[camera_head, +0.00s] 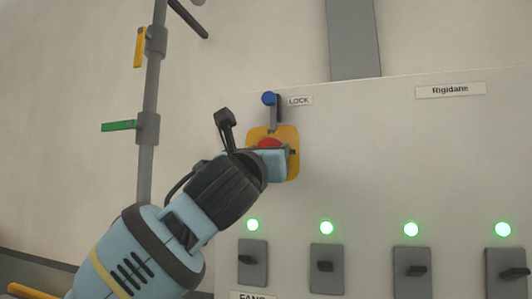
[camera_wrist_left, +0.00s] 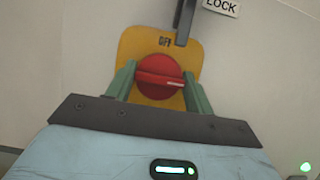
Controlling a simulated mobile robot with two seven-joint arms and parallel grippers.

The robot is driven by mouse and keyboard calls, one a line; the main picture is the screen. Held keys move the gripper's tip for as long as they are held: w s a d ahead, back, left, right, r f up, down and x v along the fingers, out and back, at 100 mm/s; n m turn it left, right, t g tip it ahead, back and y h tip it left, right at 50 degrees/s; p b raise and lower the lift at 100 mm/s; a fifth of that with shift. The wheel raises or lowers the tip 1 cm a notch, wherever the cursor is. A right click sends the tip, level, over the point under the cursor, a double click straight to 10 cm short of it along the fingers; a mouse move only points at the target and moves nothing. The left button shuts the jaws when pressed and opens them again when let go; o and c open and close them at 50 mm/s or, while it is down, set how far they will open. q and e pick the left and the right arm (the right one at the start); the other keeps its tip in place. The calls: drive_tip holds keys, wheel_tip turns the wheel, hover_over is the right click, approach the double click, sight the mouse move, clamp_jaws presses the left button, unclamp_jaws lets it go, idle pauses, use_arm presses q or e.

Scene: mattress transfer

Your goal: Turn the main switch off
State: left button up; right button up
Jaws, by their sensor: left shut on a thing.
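The main switch is a red rotary knob (camera_wrist_left: 160,72) on a yellow plate (camera_wrist_left: 135,46) with a label that reads like OFF above it. The knob's raised grip bar lies nearly level in the left wrist view. My left gripper (camera_wrist_left: 160,92) has its green fingers on either side of the knob and is shut on it. In the head view the left gripper (camera_head: 270,150) covers part of the yellow plate (camera_head: 287,133), and only the top of the red knob (camera_head: 269,142) shows. My right gripper is not in view.
A lock lever with a blue ball end (camera_head: 268,98) stands just above the switch, beside a LOCK label (camera_head: 299,100). Several small switches (camera_head: 327,268) with lit green lamps (camera_head: 326,228) line the panel below. A grey pipe (camera_head: 150,100) with yellow and green handles runs up at left.

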use_arm(q)
drive_tip(key=shift+n+y, duration=0.4)
drive_tip(key=shift+n, duration=0.2)
drive_tip(key=shift+d+n+y, duration=0.1)
drive_tip(key=shift+n+y, duration=1)
drive_tip(key=shift+n, duration=1.1)
drive_tip(key=shift+n+y, duration=1.1)
drive_tip(key=shift+n, duration=1.1)
drive_tip(key=o, duration=1)
drive_tip(key=shift+c, duration=0.2)
drive_tip(key=shift+s, duration=0.1)
drive_tip(key=v, duration=0.7)
drive_tip(key=shift+s+f, duration=0.2)
drive_tip(key=shift+s, duration=0.1)
